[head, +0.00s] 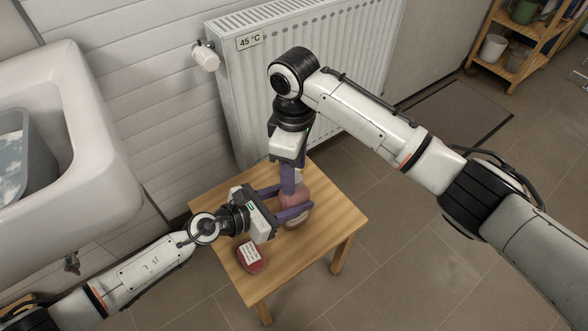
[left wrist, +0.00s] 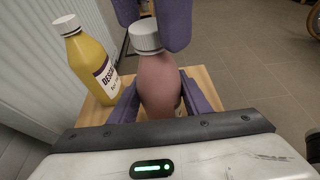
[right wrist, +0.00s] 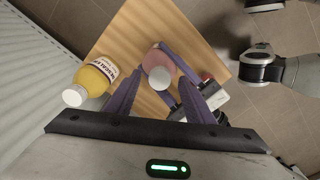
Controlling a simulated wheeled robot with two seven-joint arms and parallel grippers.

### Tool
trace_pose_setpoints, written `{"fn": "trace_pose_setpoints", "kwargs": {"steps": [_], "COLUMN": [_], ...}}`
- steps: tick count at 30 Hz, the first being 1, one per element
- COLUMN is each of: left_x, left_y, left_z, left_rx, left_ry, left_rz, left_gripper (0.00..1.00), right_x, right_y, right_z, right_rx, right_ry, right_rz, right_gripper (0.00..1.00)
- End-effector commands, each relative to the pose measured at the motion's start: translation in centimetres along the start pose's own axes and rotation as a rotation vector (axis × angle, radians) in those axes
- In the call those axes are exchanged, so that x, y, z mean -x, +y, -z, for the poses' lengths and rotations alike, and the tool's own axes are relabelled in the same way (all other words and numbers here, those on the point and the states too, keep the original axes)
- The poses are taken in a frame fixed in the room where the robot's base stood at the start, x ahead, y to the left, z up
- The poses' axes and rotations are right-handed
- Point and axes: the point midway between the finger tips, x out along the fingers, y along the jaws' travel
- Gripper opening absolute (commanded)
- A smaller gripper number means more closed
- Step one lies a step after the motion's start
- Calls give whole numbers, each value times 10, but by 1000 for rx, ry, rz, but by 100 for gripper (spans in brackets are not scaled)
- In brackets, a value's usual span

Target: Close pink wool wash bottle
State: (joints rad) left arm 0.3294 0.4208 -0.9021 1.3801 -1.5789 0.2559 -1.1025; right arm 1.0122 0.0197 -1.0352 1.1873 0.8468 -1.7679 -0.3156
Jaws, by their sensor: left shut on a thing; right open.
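The pink bottle (head: 293,205) stands upright on the small wooden table. My left gripper (head: 291,201) is shut on its body from the side. In the left wrist view the pink bottle (left wrist: 160,82) carries a white ribbed cap (left wrist: 145,36) on its neck; whether it is fully seated I cannot tell. My right gripper (head: 290,185) points down from above and is open. Its fingers show in the left wrist view (left wrist: 150,15), close around the cap's height. In the right wrist view the white cap (right wrist: 161,78) lies between and ahead of the open fingers.
A yellow bottle (left wrist: 90,62) with a white cap stands on the table (head: 335,217), beside the pink one. A red labelled container (head: 251,257) sits at the table's front left. A radiator (head: 245,80) is behind, a sink (head: 95,130) at left.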

Motion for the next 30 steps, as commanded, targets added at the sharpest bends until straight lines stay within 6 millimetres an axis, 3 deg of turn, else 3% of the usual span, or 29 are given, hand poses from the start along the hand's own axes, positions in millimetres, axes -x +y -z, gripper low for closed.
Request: {"fn": "trace_pose_setpoints", "kwargs": {"steps": [16, 21, 30], "left_x": [0, 0, 0], "left_y": [0, 0, 0], "left_z": [0, 0, 0], "left_rx": [0, 0, 0], "left_ry": [1, 1, 1], "left_rz": [0, 0, 1], "left_gripper": [0, 0, 0], "right_x": [102, 114, 116], "right_y": [0, 0, 0], "right_z": [1, 0, 0], "right_rx": [0, 0, 0], "right_ry": [3, 2, 1], "right_rz": [-2, -1, 0], "right_gripper": [48, 48, 48]}}
